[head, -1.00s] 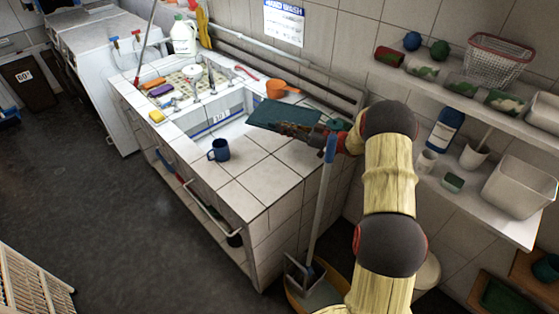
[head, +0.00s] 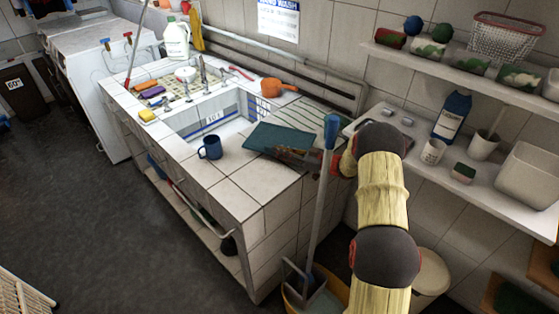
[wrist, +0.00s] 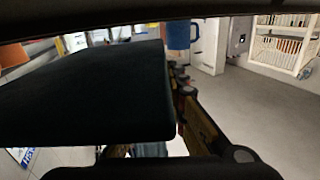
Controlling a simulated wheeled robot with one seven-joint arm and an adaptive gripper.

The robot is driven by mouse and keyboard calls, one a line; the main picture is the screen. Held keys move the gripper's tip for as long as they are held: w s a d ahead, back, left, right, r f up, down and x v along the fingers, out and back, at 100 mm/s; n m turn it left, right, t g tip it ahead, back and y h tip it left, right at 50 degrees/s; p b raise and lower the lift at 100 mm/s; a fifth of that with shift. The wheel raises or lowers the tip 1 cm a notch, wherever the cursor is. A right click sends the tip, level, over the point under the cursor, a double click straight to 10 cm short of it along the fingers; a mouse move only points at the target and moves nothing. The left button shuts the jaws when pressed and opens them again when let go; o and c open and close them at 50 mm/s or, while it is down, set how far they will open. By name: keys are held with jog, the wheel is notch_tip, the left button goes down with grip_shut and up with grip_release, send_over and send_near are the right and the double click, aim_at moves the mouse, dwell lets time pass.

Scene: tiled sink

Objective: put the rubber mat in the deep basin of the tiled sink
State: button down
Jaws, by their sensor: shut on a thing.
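The rubber mat (head: 277,138) is a flat dark teal sheet. My gripper (head: 298,155) is shut on its right end and holds it about level, over the tiled counter right of the sink opening. In the wrist view the mat (wrist: 90,95) looks almost black and fills the left half; a finger of my gripper (wrist: 200,120) shows beside it. The deep basin (head: 213,117) is the white-walled opening left of the mat, with a blue-edged label on its wall. Its floor is mostly hidden. The mat's height above the counter is hard to tell.
A blue mug (head: 210,148) stands on the counter just left of the mat. An orange scoop (head: 278,86) lies behind the basin, and taps (head: 203,75) rise at its back. A blue-handled pole (head: 325,170) stands near my arm. A loaded wall shelf (head: 490,190) is at right.

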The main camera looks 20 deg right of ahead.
jog(key=shift+f+b, duration=0.6)
jog(key=shift+f, duration=1.15)
jog(key=shift+f, duration=0.1)
jog(key=c, duration=1.8)
grip_release()
jog(key=shift+f, duration=0.1)
